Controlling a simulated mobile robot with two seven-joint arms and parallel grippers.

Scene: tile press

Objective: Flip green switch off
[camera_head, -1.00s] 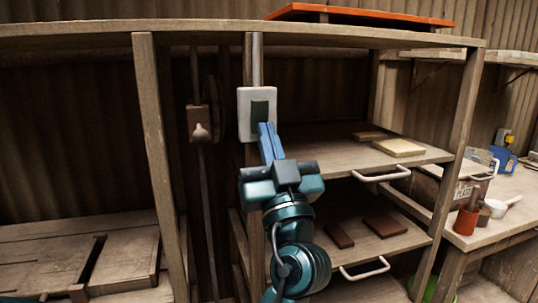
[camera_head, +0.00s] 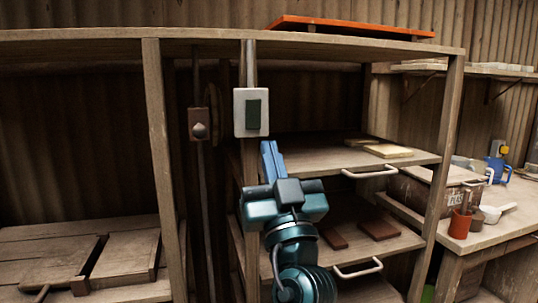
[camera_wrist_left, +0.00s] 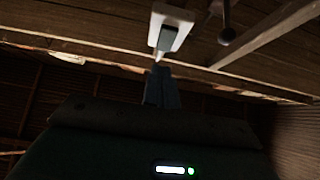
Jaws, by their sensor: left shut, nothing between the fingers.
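The green switch (camera_head: 254,113) is a dark green rocker on a white plate (camera_head: 239,122), fixed to a post of the wooden shelf unit. The plate also shows in the left wrist view (camera_wrist_left: 176,14), with the dark switch (camera_wrist_left: 165,40) on it. I cannot tell which way the rocker is tilted. My left gripper (camera_head: 270,146) has blue fingers pointing up, shut and empty. In the head view its tips are just below and right of the plate, apart from it. The fingers (camera_wrist_left: 161,86) also show in the left wrist view. My right gripper is not in view.
A brown box with a round knob (camera_head: 200,131) is on a rod left of the switch. Shelves with white handles (camera_head: 370,171) hold tiles on the right. A side table at the far right carries a red pot (camera_head: 460,224) and a blue jug (camera_head: 495,168).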

